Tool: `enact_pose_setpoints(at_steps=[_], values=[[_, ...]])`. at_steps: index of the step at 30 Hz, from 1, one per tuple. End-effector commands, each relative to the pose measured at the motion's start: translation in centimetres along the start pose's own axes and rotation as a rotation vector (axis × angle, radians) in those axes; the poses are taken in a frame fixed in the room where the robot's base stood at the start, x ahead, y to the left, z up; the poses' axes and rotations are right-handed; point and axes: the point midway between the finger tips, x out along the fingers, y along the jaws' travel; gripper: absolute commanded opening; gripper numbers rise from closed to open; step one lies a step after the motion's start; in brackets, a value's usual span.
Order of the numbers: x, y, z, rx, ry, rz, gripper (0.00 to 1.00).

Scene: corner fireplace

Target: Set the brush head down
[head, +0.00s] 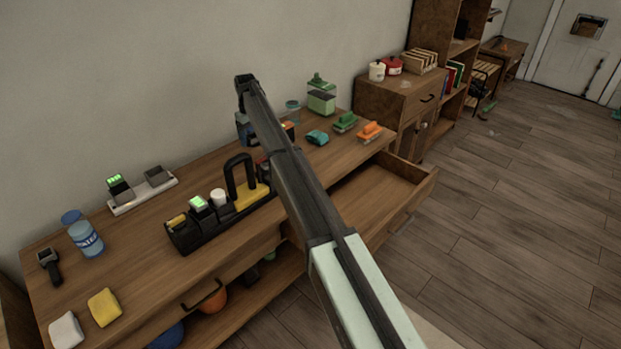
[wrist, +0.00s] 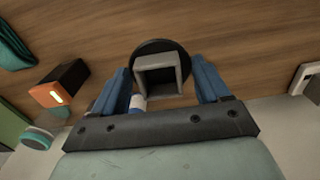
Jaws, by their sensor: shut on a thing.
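The brush head (wrist: 145,52) shows in the wrist view as a dark round disc with a grey square socket. It is between the blue fingers of my gripper (wrist: 160,76), which is shut on it, above the wooden tabletop (wrist: 230,25). I cannot tell whether it touches the wood. A small white and blue piece beside the left finger is unclear. In the head view my gripper (head: 243,127) is over the back of the sideboard (head: 130,242), near the wall, and my arm hides most of it and the brush head.
An orange and black box (wrist: 60,85) is left of my gripper, with a teal-lidded jar (wrist: 37,138) near it. A white charger strip (head: 143,193) and a black caddy (head: 186,236) stand to the left. An open drawer (head: 385,190) juts out front. Bare wood lies between them.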

Motion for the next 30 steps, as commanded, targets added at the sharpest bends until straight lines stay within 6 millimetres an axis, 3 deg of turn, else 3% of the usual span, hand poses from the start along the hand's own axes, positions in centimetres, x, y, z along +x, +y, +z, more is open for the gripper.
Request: enact_pose_setpoints(at_steps=[9,15,24,30], values=[[3.8,9.9,7.8,0.201,-0.001,0.0,0.45],[5.1,13.9,14.9,0.335,-0.001,0.0,0.45],[6.0,16.2,27.2,0.536,0.0,0.0,0.45],[6.5,14.9,36.0,0.657,0.0,0.0,0.45]])
